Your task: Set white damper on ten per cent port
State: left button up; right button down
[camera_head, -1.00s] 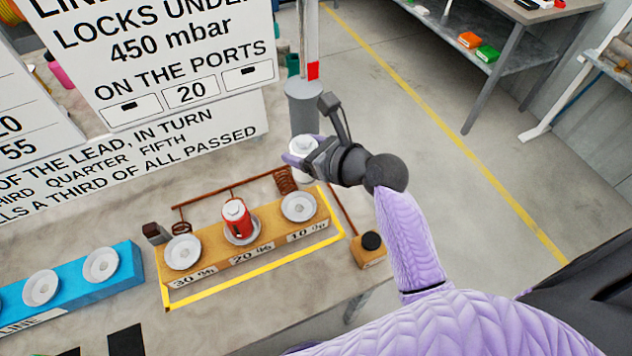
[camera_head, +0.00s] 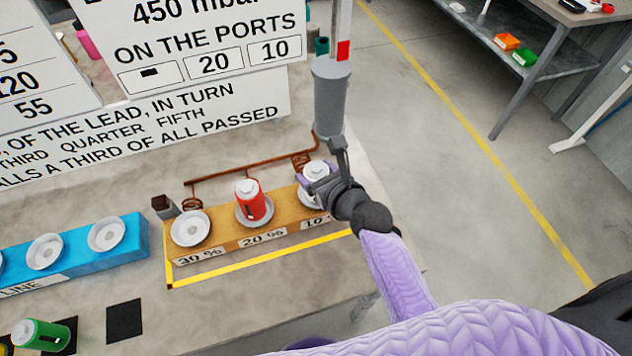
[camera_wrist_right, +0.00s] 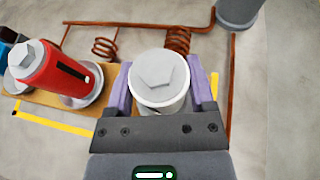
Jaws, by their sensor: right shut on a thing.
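The white damper (camera_head: 316,168) stands upright at the 10 % port (camera_head: 305,200), the right end of the wooden block (camera_head: 217,246). My right gripper (camera_head: 317,180) is shut around it. In the right wrist view, the damper's pale hexagonal top (camera_wrist_right: 158,72) shows between the purple fingers (camera_wrist_right: 160,90). The gripper hides most of the port's dish, and the damper's base is out of sight. A red damper (camera_head: 252,200) sits in the 20 % dish. The 30 % dish (camera_head: 190,229) is empty. My left gripper is not in view.
A blue block (camera_head: 75,260) with empty dishes stands at left. A green damper (camera_head: 42,334) lies at the lower left near dark squares. Copper pipes run behind the wooden block. A grey post (camera_head: 331,100) rises close behind my gripper. The sign (camera_head: 200,45) shows 20 and 10.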

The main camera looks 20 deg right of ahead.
jog(key=shift+r, duration=0.2)
jog(key=shift+f, duration=0.15)
jog(key=shift+c, duration=1.5)
grip_release()
jog(key=shift+o, duration=1.2)
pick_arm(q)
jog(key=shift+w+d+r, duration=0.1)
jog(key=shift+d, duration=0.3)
pick_arm(e)
jog(key=shift+o, duration=0.3)
jog(key=shift+s+r+p, duration=0.2)
jog(key=shift+r+p, duration=0.05)
jog(key=shift+p, duration=0.15)
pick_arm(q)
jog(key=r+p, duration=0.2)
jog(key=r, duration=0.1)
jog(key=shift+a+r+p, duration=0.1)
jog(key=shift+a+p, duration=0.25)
pick_arm(e)
jog(key=v, duration=1.1)
jog(key=shift+s+r, duration=0.2)
jog(key=shift+d, duration=0.1)
